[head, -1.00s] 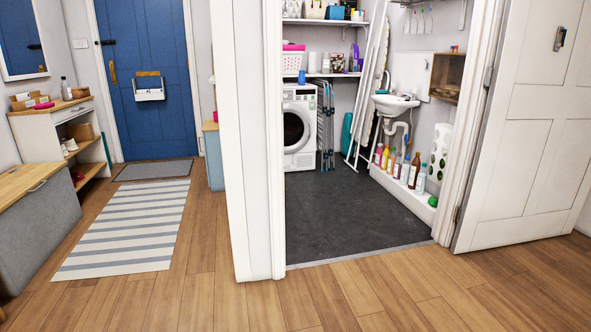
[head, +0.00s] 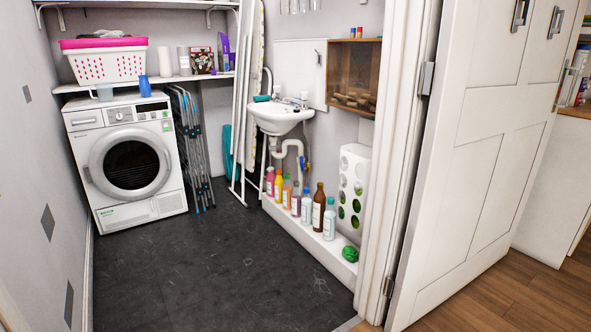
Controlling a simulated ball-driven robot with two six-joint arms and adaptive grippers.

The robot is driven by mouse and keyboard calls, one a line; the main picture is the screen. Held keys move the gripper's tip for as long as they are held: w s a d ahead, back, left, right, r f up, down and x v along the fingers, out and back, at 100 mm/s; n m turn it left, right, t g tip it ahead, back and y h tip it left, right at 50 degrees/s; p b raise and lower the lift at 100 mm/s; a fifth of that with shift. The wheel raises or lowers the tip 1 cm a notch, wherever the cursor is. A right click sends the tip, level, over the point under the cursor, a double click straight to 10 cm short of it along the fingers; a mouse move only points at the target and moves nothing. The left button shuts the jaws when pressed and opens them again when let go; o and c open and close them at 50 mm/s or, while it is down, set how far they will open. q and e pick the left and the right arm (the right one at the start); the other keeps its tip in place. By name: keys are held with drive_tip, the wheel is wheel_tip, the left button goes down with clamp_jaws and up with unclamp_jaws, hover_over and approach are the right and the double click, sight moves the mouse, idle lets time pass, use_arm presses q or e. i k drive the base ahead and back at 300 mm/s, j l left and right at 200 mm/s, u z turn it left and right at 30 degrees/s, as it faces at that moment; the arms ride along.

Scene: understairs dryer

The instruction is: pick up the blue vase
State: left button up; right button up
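A small blue object (head: 145,86), which looks like the blue vase, stands upright on top of the white dryer (head: 131,160), near its right back part. It is just in front of the shelf edge and right of a pale container (head: 105,92). At this distance its exact shape is hard to tell. Neither of my grippers shows in the head view.
The dark floor (head: 200,270) before the dryer is clear. Several bottles (head: 318,206) stand on a white ledge at the right, below the sink (head: 281,117). Folded racks (head: 190,140) lean beside the dryer. An open white door (head: 480,160) is at the right.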

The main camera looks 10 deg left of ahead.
sight(145, 87)
drive_tip(key=i+j+u, duration=0.15)
drive_tip(key=i+u, duration=0.15)
drive_tip(key=i, duration=0.25)
drive_tip(key=i+u, duration=0.3)
drive_tip(key=i, duration=0.3)
drive_tip(key=i+l+u, duration=0.3)
drive_tip(key=i, duration=0.25)
drive_tip(key=i+l+u, duration=0.15)
drive_tip(key=i+u, duration=0.15)
drive_tip(key=i, duration=0.25)
